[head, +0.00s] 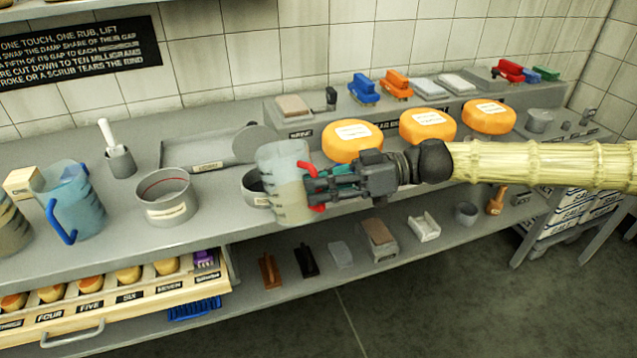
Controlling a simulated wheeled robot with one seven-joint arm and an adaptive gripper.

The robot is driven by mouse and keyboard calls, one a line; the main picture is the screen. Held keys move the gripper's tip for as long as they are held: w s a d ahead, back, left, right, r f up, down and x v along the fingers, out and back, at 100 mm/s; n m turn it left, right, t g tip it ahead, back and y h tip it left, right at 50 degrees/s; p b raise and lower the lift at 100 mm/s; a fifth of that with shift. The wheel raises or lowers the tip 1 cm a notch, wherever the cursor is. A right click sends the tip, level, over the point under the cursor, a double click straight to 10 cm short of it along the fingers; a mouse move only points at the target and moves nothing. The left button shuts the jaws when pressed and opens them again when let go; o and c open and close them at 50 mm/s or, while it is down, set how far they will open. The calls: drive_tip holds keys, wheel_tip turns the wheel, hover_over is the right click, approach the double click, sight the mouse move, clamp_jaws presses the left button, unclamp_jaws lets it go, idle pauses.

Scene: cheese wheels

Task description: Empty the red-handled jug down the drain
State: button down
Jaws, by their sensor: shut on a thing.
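The red-handled jug (279,190) is a clear measuring jug with pale cloudy liquid in it, in the middle of the head view. My gripper (322,187) comes from the right and is shut on its red handle. The jug looks close to upright and shows in front of the bench; I cannot tell its exact height. It partly hides a round grey vessel (252,190) behind it. I cannot make out a drain for certain.
A blue-handled jug (80,203) and a grey pot (167,202) stand on the bench to the left. Several orange cheese wheels (427,125) sit behind my arm. Brushes (363,88) line the raised back ledge. A lower shelf (300,284) holds small tools.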

drive_tip(key=shift+w+d+p, duration=0.15)
drive_tip(key=shift+d+p, duration=0.1)
drive_tip(key=shift+p, duration=0.05)
drive_tip(key=shift+f+m+h+p, duration=0.3)
drive_tip(key=shift+f+m+p, duration=0.1)
drive_tip(key=shift+p, duration=1)
drive_tip(key=shift+r+m+h+p, duration=0.15)
drive_tip(key=shift+m+h+p, duration=0.15)
drive_tip(key=shift+p, duration=1.65)
drive_tip(key=shift+a+r+m+g+h+p, duration=0.15)
drive_tip(key=shift+r+m+g+h+p, duration=0.2)
drive_tip(key=shift+p, duration=1.6)
drive_tip(key=shift+w+a+r+m+h+p, duration=0.15)
drive_tip(key=shift+w+r+m+h+p, duration=0.15)
drive_tip(key=shift+p, duration=1.15)
drive_tip(key=shift+w+a+r+m+h+p, duration=0.15)
drive_tip(key=shift+r+m+p, duration=0.25)
drive_tip(key=shift+p, duration=1.05)
